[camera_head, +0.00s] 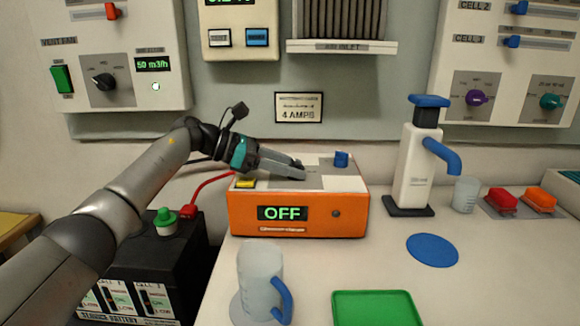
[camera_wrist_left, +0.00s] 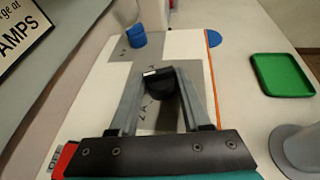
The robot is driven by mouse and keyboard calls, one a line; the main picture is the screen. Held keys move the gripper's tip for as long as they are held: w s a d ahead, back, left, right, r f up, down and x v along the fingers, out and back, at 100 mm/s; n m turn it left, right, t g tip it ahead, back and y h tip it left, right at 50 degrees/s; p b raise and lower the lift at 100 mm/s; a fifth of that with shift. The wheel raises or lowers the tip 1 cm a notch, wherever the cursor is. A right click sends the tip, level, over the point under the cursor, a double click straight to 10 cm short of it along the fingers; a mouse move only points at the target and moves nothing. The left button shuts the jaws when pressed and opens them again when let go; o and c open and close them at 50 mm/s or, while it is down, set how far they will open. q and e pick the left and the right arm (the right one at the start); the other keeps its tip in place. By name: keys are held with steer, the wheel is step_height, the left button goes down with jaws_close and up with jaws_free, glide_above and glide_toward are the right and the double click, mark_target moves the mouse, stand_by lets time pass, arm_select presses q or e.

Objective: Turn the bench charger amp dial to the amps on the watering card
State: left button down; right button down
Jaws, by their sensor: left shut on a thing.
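The bench charger (camera_head: 298,219) is an orange box with a pale top on the white bench. Its green display (camera_head: 282,213) reads OFF. The watering card (camera_head: 298,108) on the wall behind reads 4 AMPS; part of it shows in the left wrist view (camera_wrist_left: 18,40). My left gripper (camera_head: 300,170) reaches over the charger's top from the left. In the left wrist view its fingers (camera_wrist_left: 158,88) are shut on a black dial (camera_wrist_left: 160,82) with a white mark, on a grey plate. The dial's scale is mostly hidden. My right gripper is not in view.
A blue knob (camera_head: 341,159) stands on the charger top near the dial. A jug (camera_head: 259,278) and a green tray (camera_head: 376,309) are in front. A white dispenser (camera_head: 415,165) stands at right. A black battery (camera_head: 150,262) is at left.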

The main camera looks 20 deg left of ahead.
arm_select(q)
steer(key=shift+c, duration=2)
jaws_free()
steer(key=shift+f, duration=0.1)
steer(key=shift+s+a, duration=0.1)
steer(key=shift+a, duration=0.05)
steer(key=p+v, duration=0.2)
steer(key=v, duration=1.3)
steer(key=shift+p, duration=0.4)
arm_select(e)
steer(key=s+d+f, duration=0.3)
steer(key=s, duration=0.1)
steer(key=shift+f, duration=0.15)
